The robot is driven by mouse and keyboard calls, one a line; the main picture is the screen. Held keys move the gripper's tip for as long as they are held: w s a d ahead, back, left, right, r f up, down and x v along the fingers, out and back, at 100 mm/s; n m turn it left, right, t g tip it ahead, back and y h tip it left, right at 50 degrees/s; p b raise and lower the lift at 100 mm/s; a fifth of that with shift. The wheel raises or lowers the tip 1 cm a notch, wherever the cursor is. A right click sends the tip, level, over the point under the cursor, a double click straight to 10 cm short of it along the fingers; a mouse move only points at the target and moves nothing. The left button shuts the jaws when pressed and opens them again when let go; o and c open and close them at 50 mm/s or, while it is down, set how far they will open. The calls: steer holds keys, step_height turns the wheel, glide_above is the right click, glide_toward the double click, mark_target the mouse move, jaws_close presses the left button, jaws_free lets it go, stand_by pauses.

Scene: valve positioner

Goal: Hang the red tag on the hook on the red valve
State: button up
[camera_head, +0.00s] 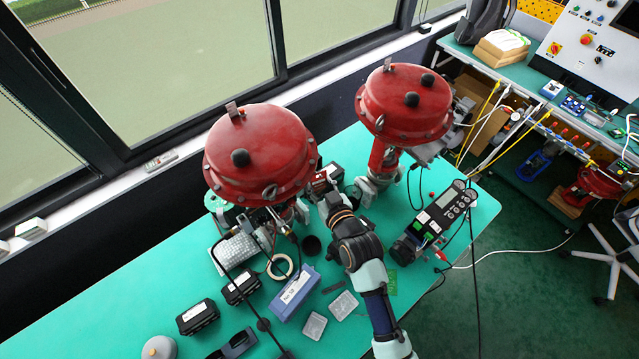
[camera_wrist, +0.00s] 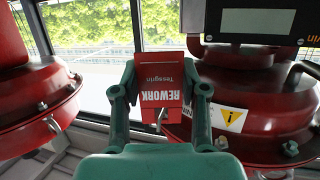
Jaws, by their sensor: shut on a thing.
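A red tag (camera_wrist: 160,85) with the word REWORK, seen upside down, is held upright between the two fingers of my gripper (camera_wrist: 160,92) in the wrist view. In the head view my gripper (camera_head: 325,193) is between the two red valves, close to the right side of the left red valve (camera_head: 260,155). The right red valve (camera_head: 404,103) stands behind and to the right.
Black boxes (camera_head: 197,316), a blue-grey box (camera_head: 297,293) and a tape ring (camera_head: 280,267) lie on the green bench (camera_head: 120,300). Cables hang beside the left valve. A display unit (camera_wrist: 245,22) is at the wrist view's upper right.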

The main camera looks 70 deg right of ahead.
steer(key=shift+r, duration=0.1)
steer(key=o, duration=1.2)
steer(key=shift+r, duration=0.1)
steer(key=shift+o, duration=0.2)
steer(key=v, duration=1.2)
steer(key=shift+f, duration=0.25)
